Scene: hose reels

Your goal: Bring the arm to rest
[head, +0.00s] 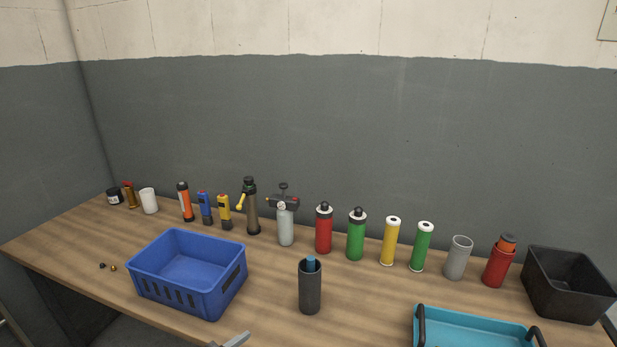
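A pale grey tip of what looks like my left gripper (231,341) just enters at the bottom edge of the head view, below the blue basket (187,274). Most of it is cut off, so its opening does not show. It appears apart from the things on the table. My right gripper is out of view.
The wooden table (270,286) carries a dark cup (310,289) with a blue piece in it. A teal tray (472,325) and a black bin (567,284) stand at the right. Several bottles, tubes and tools, including a red bottle (323,232), line the back.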

